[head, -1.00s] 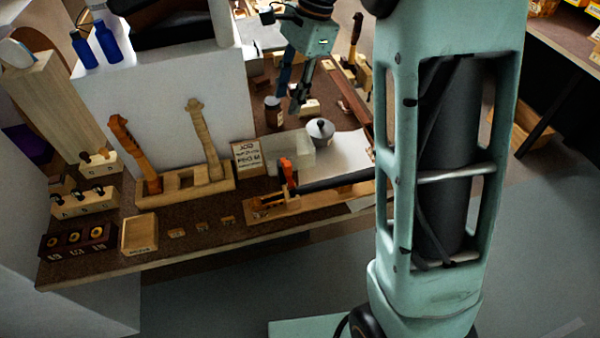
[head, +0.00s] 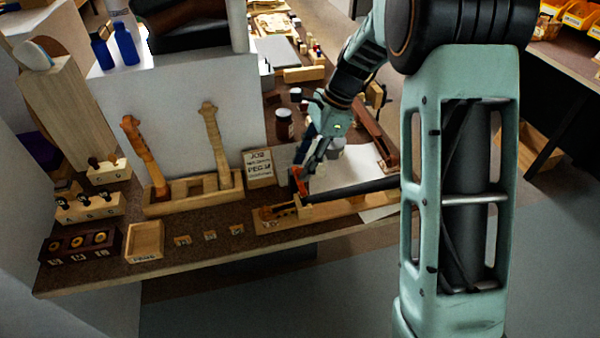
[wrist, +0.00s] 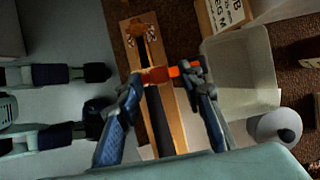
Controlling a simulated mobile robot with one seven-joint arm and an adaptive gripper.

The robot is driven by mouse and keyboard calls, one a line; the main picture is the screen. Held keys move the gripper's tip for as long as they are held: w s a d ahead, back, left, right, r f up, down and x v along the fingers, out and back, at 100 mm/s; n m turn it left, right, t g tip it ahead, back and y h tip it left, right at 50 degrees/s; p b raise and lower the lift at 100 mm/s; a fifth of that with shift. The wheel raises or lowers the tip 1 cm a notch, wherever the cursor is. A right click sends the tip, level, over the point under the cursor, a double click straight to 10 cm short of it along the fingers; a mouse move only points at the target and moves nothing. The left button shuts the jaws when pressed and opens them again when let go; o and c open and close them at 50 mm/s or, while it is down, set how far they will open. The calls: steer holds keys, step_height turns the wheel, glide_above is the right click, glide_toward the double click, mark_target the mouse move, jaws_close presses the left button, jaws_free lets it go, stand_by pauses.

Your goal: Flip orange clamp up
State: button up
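The orange clamp (head: 299,178) stands up, slightly tilted, at the left part of a long wooden board (head: 340,212) near the bench's front edge. In the wrist view the orange clamp (wrist: 160,74) lies crosswise between the two fingertips, above a dark bar (wrist: 158,118) on the board. My gripper (head: 302,168) is down at the clamp, seen from behind its links. In the wrist view my gripper (wrist: 164,76) has its fingers apart, one on each side of the clamp. I cannot tell whether either tip touches it.
A small sign (head: 259,168) and a wooden rack with violin necks (head: 195,196) stand left of the clamp. Small blocks and a tray (head: 145,240) lie further left.

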mark_target(300, 170)
steer(key=shift+x, duration=1.5)
steer(key=shift+c, duration=0.2)
jaws_close()
